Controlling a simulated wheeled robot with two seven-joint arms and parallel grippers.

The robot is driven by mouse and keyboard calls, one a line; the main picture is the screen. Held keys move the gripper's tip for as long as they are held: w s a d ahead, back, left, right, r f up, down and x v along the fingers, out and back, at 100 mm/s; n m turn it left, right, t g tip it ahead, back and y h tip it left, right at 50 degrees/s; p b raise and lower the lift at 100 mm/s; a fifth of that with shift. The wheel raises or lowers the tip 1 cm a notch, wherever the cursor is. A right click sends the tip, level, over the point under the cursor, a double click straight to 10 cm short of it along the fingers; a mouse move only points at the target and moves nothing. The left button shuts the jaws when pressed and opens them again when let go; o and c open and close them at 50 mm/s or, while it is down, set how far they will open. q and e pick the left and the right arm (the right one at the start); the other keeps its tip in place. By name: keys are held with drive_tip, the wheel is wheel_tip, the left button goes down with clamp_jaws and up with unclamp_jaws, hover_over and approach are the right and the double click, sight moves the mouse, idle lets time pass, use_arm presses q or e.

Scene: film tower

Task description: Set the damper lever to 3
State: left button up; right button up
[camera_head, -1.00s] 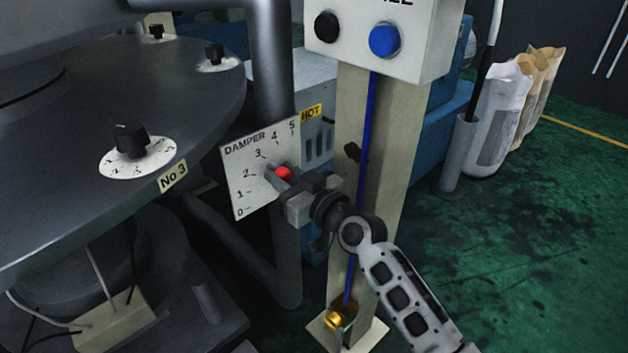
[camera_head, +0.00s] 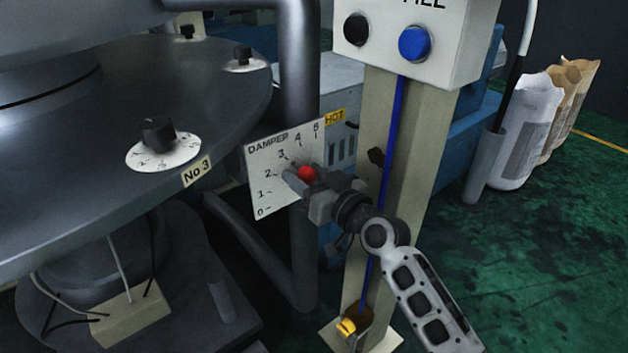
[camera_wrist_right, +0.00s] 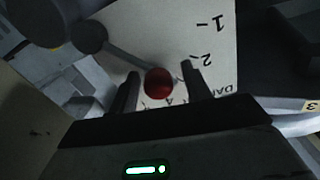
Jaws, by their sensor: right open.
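The white damper plate (camera_head: 256,165) carries a scale from 0 to 5. The lever's red knob (camera_head: 307,173) stands in front of the plate. In the right wrist view the lever runs from a grey round pivot to the red knob (camera_wrist_right: 159,82). The 1 and 2 marks show upside down there; the fingers and gripper body hide the higher marks. I cannot tell exactly which mark the lever points at. My right gripper (camera_head: 302,176) is open, with one finger on each side of the knob; gaps show in the wrist view (camera_wrist_right: 162,82). My left gripper is out of view.
A large dark round table (camera_head: 90,210) with dial knobs is at left. A vertical pipe (camera_head: 299,80) stands behind the plate. A beige post (camera_head: 415,150) with a button box (camera_head: 455,45) stands close right of the gripper. Open green floor (camera_head: 550,240) lies to the right.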

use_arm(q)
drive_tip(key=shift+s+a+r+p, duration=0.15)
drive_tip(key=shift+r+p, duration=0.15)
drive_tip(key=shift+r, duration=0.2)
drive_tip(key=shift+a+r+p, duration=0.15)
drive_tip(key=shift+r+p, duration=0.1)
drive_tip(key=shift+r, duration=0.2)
use_arm(e)
drive_tip(key=v, duration=1.6)
